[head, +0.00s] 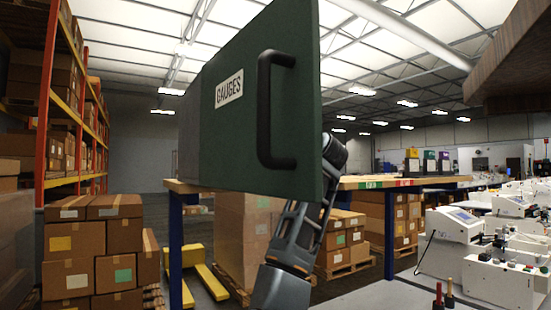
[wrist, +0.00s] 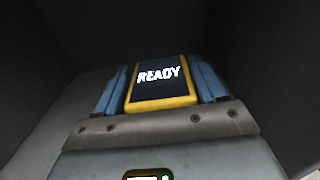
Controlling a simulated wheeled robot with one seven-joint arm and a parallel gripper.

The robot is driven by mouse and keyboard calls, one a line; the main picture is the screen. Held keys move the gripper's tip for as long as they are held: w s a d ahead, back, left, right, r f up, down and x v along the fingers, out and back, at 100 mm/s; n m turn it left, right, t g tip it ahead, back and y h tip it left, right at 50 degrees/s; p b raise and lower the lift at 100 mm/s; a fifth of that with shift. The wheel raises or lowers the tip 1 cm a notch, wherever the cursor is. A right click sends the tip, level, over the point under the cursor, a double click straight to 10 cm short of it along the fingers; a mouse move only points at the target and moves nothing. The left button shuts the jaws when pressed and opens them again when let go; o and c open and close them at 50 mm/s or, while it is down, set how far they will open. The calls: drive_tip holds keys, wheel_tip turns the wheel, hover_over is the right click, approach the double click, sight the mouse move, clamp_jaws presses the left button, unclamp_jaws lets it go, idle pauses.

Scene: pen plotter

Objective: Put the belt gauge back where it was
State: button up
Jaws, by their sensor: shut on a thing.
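The belt gauge (wrist: 160,84), a yellow-edged block with a dark screen reading "READY", shows in the wrist view. My gripper (wrist: 161,88) is shut on it, with a blue finger against each side. Dark walls rise left and right of the gripper, with a grey surface (wrist: 62,85) at the left; it appears to be inside the cabinet. In the head view a dark green door (head: 232,130) labelled "GAUGES", with a black handle (head: 266,110), stands close in front. It hides my gripper, the gauge and the cabinet interior. I cannot tell whether the gauge touches a surface.
A wooden-topped bench (head: 400,183) with blue legs stands behind the door. White plotter machines (head: 452,238) line the right side. Stacked cartons (head: 95,245), orange-framed racks (head: 48,100) and a yellow pallet jack (head: 205,280) are at the left and back.

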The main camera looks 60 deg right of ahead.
drive_tip(key=shift+f, duration=0.45)
drive_tip(key=o, duration=1.3)
drive_tip(key=shift+c, duration=0.2)
drive_tip(key=shift+r, duration=0.3)
drive_tip(key=b+v, duration=0.3)
drive_tip(key=v, duration=0.9)
drive_tip(key=shift+r, duration=0.3)
